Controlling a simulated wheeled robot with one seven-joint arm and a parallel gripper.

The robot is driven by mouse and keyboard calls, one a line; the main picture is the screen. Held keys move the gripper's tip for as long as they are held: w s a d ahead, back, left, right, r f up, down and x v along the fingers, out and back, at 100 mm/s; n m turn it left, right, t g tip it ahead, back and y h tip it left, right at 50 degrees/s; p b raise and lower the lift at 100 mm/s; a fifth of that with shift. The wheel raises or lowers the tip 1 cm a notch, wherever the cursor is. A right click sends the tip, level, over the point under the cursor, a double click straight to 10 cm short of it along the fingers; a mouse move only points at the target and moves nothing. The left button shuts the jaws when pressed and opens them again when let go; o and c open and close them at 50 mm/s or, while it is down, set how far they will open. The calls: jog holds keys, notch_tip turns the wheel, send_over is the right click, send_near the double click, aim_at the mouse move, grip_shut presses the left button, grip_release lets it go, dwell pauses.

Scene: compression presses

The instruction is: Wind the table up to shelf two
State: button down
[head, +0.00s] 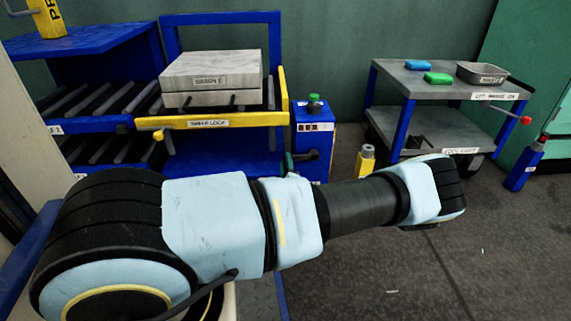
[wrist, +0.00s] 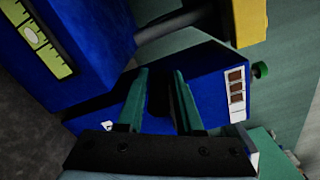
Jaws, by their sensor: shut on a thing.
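The blue lift table (head: 225,167) stands at the left with a yellow front bar (head: 225,121). A pale slab labelled SAMPLE (head: 212,72) lies on its top. A blue box (head: 313,130) with a green knob stands at the table's right side; it also shows in the wrist view (wrist: 212,88). A dark crank handle (head: 307,154) shows at this box. My gripper (wrist: 160,78) has its teal fingers around a dark piece of the handle, which is mostly hidden between them. Only a bit of teal finger shows in the head view.
A blue roller rack (head: 100,92) adjoins the table on the left; a tag at its edge reads like S-2. A grey cart (head: 450,88) with a tray and blue and green blocks stands right. A yellow bottle-like object (head: 365,162) is on the floor. Front floor is clear.

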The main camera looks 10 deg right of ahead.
jog(key=c, duration=0.8)
grip_release()
jog(key=shift+d+r+h, duration=0.4)
jog(key=shift+d, duration=0.3)
jog(key=shift+o, duration=0.6)
jog(key=shift+a+f, duration=0.1)
jog(key=shift+a, duration=0.1)
jog(key=shift+a+f, duration=0.1)
jog(key=shift+a, duration=0.05)
jog(key=s+a+p, duration=0.1)
jog(key=s+p, duration=0.2)
jog(key=s, duration=0.7)
jog(key=shift+s+a, duration=0.2)
jog(key=shift+s, duration=0.15)
